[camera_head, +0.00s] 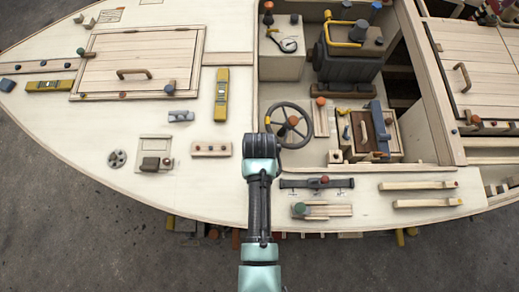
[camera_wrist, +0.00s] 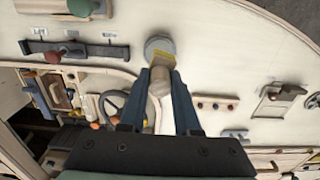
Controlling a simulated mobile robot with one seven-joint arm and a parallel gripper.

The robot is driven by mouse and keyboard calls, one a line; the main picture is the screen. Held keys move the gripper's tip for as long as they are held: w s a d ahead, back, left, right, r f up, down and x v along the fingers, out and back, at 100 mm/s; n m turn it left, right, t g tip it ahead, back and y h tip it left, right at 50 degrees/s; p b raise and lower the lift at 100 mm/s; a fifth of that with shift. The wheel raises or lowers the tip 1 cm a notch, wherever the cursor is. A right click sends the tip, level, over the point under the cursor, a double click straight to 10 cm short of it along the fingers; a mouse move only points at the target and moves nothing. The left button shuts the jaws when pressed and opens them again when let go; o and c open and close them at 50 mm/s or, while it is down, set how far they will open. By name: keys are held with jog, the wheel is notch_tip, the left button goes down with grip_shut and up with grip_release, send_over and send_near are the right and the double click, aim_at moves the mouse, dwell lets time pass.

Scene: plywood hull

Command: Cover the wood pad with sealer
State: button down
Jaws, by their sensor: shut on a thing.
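My gripper (camera_wrist: 160,100) is shut on a brush-like tool (camera_wrist: 161,78) with a pale wooden handle, a yellow band and a round grey end. The grey end points away from the gripper, over bare pale deck. In the head view my arm hides the tool. A small slatted wood piece (camera_head: 328,210), perhaps the wood pad, lies on the near deck, right of my arm. A green-topped knob (camera_head: 300,208) sits at its left end. Part of this piece shows at the top left of the wrist view (camera_wrist: 40,6). I cannot tell whether any sealer is on it.
A dark rail with a red knob (camera_head: 324,181) lies behind the slatted piece. A steering wheel (camera_head: 288,124) stands beyond my arm. A square panel with a dark block (camera_head: 155,145) and a yellow level (camera_head: 221,94) lie to the left. Two wooden handrails (camera_head: 428,203) lie to the right.

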jog(key=shift+w+f, duration=0.1)
jog(key=shift+w, duration=0.35)
jog(key=shift+s+f+b, duration=0.3)
jog(key=shift+f+b, duration=0.5)
jog(key=shift+b, duration=0.25)
notch_tip(320, 180, down, 4)
jog(key=b, duration=0.4)
jog(key=shift+w, duration=0.1)
jog(key=shift+f, duration=0.65)
dwell(1.0)
notch_tip(320, 180, up, 7)
jog(key=p, duration=0.7)
jog(key=shift+r, duration=0.1)
dwell(0.8)
